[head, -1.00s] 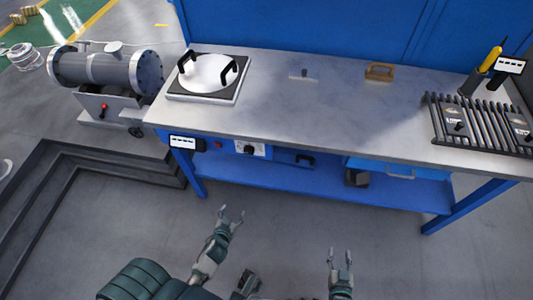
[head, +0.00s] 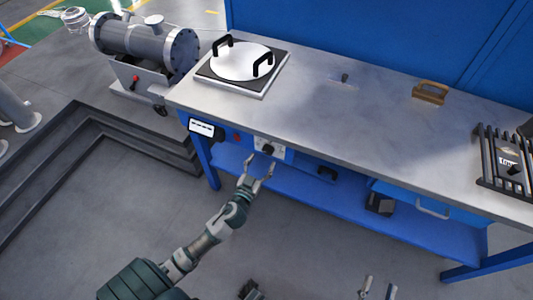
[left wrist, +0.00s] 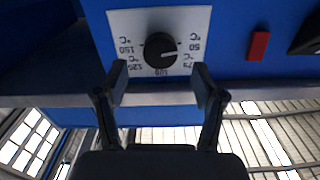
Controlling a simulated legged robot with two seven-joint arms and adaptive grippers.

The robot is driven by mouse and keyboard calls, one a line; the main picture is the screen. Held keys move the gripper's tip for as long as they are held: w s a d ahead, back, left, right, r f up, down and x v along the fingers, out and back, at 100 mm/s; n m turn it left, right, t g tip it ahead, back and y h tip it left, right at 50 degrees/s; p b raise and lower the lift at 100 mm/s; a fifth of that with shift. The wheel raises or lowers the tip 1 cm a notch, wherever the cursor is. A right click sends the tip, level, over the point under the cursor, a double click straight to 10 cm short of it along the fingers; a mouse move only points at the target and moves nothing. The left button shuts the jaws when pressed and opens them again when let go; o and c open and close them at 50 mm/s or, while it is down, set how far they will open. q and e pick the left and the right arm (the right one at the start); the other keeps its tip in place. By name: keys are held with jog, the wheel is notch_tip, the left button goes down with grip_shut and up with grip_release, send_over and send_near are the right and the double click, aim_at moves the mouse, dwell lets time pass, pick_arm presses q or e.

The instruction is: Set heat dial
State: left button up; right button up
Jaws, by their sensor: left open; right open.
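The heat dial (head: 267,149) is a black round knob on a white plate on the blue front of the workbench. In the left wrist view the dial (left wrist: 160,50) shows upside down, with numbers such as 50, 100, 120 and 150 and °C marks around it. Its white pointer line lies toward the 50–75 side. My left gripper (head: 259,168) is open and empty, just in front of and below the dial, apart from it. In the left wrist view its fingertips (left wrist: 162,85) stand to both sides below the knob. My right gripper (head: 377,285) is open and empty at the bottom edge, away from the bench.
A red switch (head: 237,137) and a display (head: 202,128) sit left of the dial. A hot plate with a round, two-handled lid (head: 242,62) stands on the benchtop (head: 340,115) above. A blue lower shelf (head: 300,195) lies below. Dark steps (head: 90,125) are at left.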

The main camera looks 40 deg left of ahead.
aim_at(267, 152)
pick_arm(q)
jog(key=x, duration=0.3)
jog(key=shift+w, duration=0.65)
jog(key=shift+w+a, duration=0.1)
jog(key=shift+a, duration=0.25)
jog(key=shift+d, duration=0.2)
jog(key=c, duration=1.1)
